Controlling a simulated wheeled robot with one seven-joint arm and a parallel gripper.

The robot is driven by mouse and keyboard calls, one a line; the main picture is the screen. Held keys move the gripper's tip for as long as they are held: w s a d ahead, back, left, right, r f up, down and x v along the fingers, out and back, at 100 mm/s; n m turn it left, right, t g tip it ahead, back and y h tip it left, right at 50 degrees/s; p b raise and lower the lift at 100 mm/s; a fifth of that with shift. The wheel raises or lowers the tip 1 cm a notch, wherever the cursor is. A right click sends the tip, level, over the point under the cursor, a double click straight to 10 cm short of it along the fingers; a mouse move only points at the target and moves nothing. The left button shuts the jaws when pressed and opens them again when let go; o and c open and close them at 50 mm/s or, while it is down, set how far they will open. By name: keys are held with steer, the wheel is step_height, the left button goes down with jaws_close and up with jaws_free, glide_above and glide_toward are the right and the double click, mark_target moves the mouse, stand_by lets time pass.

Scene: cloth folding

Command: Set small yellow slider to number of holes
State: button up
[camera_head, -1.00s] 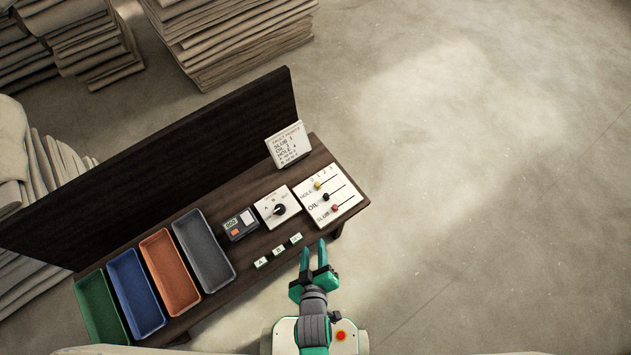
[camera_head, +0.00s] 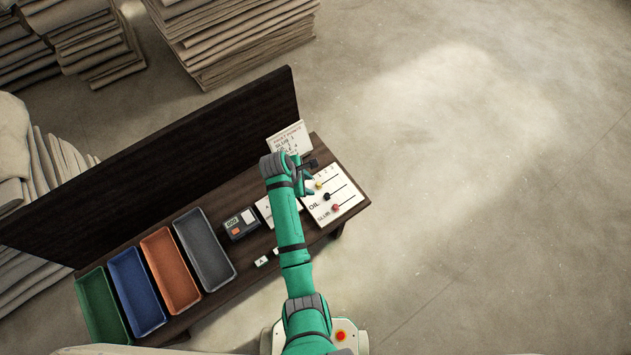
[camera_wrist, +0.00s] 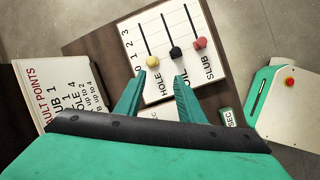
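The white slider panel (camera_head: 345,187) lies at the right end of the dark bench and carries three slots, HOLE, OIL and SLUB. The small yellow slider (camera_wrist: 153,62) is the HOLE knob and sits at the low end of its slot, about level with 0. It also shows in the head view (camera_head: 318,185). The black OIL knob (camera_wrist: 176,53) and red SLUB knob (camera_wrist: 200,43) are to its right in the wrist view. My gripper (camera_wrist: 160,82) is open and empty, its fingertips just short of the yellow knob, which lies ahead between them. Whether they touch the panel is unclear.
A FAULT POINTS card (camera_wrist: 55,95) stands at the bench's back, partly covered by my arm in the head view. A dial panel (camera_head: 265,210) is partly hidden under my arm. A small device (camera_head: 241,224) and several coloured trays (camera_head: 204,250) lie left. Open floor lies right.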

mark_target(318, 184)
step_height(318, 184, up, 4)
steer(key=w+a+n+g, duration=0.1)
steer(key=w+a, duration=0.1)
steer(key=w, duration=0.1)
steer(key=shift+h, duration=0.3)
steer(key=x, duration=1.1)
steer(key=shift+s+d, duration=0.2)
steer(key=shift+s, duration=0.05)
steer(key=shift+r, duration=0.1)
steer(key=shift+c, duration=0.5)
steer(key=shift+n, duration=0.3)
jaws_close()
